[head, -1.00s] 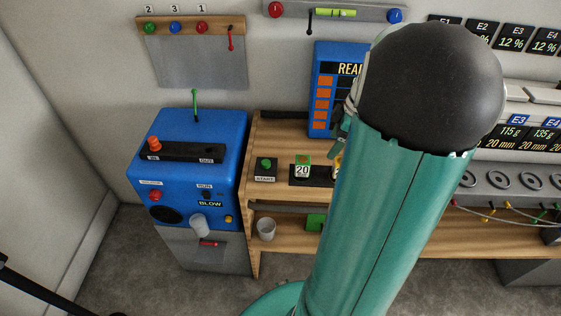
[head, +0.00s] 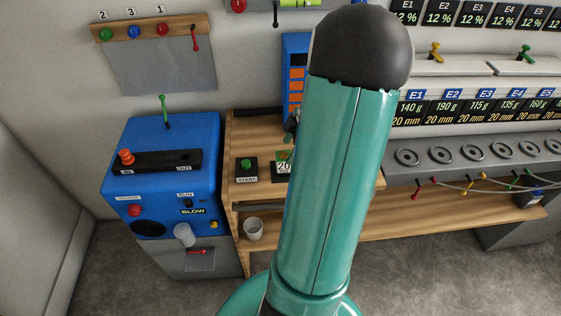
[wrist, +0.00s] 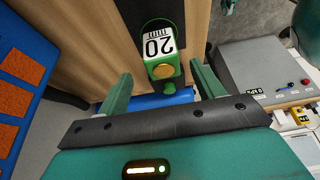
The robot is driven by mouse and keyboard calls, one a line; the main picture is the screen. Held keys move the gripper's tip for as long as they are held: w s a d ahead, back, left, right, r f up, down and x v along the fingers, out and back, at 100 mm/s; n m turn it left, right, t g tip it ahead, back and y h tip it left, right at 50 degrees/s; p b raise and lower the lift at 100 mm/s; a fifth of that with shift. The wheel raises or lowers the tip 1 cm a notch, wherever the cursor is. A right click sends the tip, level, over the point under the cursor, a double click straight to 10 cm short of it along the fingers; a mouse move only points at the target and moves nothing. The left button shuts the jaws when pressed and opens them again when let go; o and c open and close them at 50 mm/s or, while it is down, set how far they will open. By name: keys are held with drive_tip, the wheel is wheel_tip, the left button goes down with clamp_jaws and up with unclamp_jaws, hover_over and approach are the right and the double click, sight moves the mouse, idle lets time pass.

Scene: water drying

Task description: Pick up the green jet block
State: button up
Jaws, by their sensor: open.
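The green jet block (wrist: 164,66) shows in the wrist view, with a white "20 mm" label and a round brass-coloured spot on its face. It sits in a dark holder on the wooden bench. My gripper (wrist: 161,84) is open, with one teal finger on each side of the block in the picture. I cannot tell whether the fingertips reach down beside it. In the head view the block (head: 283,156) is partly hidden behind my arm. My gripper is mostly hidden there.
The START button box (head: 246,169) stands just left of the block. A blue machine (head: 165,185) is further left, and a grey cup (head: 253,229) sits on the lower shelf. A blue panel (wrist: 20,85) with orange squares is at the wrist view's left.

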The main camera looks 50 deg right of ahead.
sight(284, 154)
drive_tip(key=shift+a+f, duration=0.2)
drive_tip(key=shift+f, duration=0.45)
drive_tip(key=x, duration=0.5)
drive_tip(key=shift+w+a, duration=0.2)
drive_tip(key=shift+r, duration=0.1)
drive_tip(key=c, duration=1.2)
